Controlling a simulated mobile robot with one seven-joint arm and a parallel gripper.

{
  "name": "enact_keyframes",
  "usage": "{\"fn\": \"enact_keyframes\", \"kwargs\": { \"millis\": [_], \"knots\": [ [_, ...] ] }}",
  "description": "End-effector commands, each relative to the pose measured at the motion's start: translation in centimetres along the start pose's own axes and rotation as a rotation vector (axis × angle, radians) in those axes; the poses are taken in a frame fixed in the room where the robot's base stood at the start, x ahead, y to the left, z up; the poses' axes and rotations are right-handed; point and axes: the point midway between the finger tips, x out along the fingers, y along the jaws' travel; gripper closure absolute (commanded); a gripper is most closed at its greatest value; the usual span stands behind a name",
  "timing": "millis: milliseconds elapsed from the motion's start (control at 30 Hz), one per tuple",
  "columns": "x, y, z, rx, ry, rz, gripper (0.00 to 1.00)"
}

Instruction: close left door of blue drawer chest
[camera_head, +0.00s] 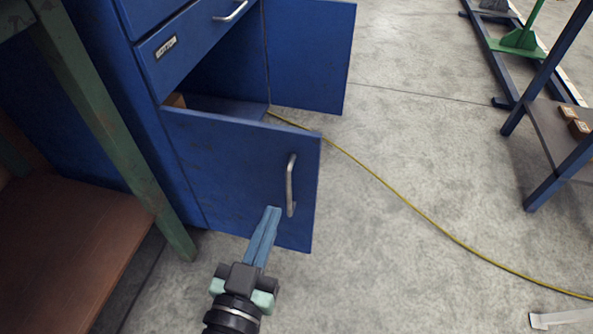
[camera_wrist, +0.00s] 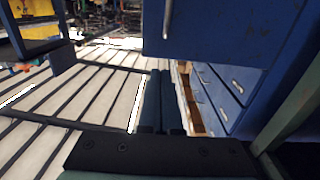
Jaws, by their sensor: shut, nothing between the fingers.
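The blue drawer chest (camera_head: 198,40) stands at the upper left with its lower compartment open. Its near, left door (camera_head: 225,165) stands swung out, with its outer face and vertical metal handle (camera_head: 291,185) towards me. The far door (camera_head: 308,55) is also swung out. My gripper (camera_head: 272,210) is shut and empty, with its blue fingers in front of the near door's lower part, just left of the handle's lower end. I cannot tell whether the tips touch the door. In the wrist view a blue door panel (camera_wrist: 225,35) with a handle fills the top above the fingers (camera_wrist: 160,90).
A green-legged table (camera_head: 110,120) with a brown lower shelf stands close on the left. A yellow cable (camera_head: 400,210) runs across the grey floor. A blue-framed rack (camera_head: 560,130) stands at the right. The floor between the doors and the rack is otherwise clear.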

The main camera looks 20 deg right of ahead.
Motion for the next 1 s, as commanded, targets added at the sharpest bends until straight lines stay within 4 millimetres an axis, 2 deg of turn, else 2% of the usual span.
{"fn": "enact_keyframes", "kwargs": {
  "millis": [167, 700, 833, 1000],
  "knots": [
    [1.2, 0.1, 0.2, 0.0, 0.001, 0.004, 1.0],
    [11.4, 0.1, 0.3, -0.001, 0.002, 0.003, 1.0],
    [12.9, 0.1, 0.3, -0.002, 0.0, 0.002, 1.0],
    [13.8, 0.0, 0.2, 0.0, -0.001, 0.0, 1.0]
  ]
}}
